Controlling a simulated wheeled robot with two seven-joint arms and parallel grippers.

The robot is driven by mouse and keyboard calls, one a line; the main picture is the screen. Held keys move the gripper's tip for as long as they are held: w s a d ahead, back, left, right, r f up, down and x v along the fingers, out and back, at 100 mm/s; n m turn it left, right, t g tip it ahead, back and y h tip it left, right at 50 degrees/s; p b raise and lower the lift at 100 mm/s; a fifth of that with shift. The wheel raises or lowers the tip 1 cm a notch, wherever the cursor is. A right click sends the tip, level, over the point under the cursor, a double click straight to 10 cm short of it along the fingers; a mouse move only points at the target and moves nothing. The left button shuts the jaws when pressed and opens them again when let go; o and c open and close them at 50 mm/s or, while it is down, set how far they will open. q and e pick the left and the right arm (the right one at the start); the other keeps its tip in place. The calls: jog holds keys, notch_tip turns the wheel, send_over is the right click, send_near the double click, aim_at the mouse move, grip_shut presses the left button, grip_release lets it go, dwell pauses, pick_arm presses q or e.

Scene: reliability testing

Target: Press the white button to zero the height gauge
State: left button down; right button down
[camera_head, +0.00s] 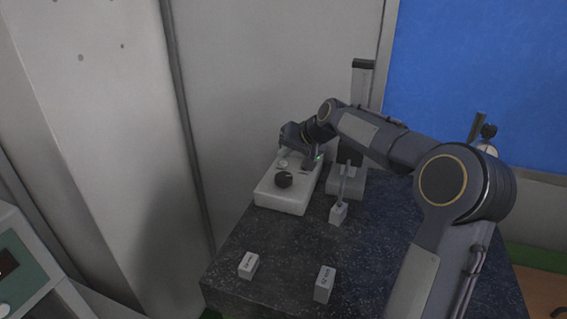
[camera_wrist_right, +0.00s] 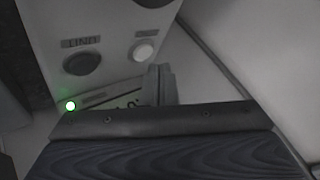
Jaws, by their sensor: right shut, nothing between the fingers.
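A pale control box (camera_head: 280,201) stands at the back left of the dark speckled table, with a black knob (camera_head: 283,180) on its front part. In the right wrist view, the white button (camera_wrist_right: 144,50) sits on this box beside a dark round button (camera_wrist_right: 80,63) with a label. A green light (camera_wrist_right: 70,105) is lit below them. My right gripper (camera_wrist_right: 159,82) is shut and empty; its fingertips appear close to the white button, with a visible gap in the picture. In the head view the right wrist covers the back of the box. My left gripper is not in view.
Behind the box a grey upright column (camera_head: 361,82) rises, partly hidden by my right arm. Two labelled blocks, one left (camera_head: 248,265) and one right (camera_head: 324,284), sit near the front. The front middle of the table (camera_head: 285,262) is clear.

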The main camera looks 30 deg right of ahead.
aim_at(286, 164)
jog(key=shift+f, duration=0.1)
dwell(0.6)
jog(key=shift+f+b, duration=0.35)
jog(key=shift+b, duration=0.05)
jog(key=shift+f+b, duration=0.35)
jog(key=shift+f, duration=0.05)
dwell(0.4)
dwell(0.4)
jog(key=shift+r+p, duration=0.6)
jog(key=shift+r, duration=0.2)
notch_tip(286, 164, up, 5)
jog(key=p, duration=0.4)
jog(key=shift+r, duration=0.1)
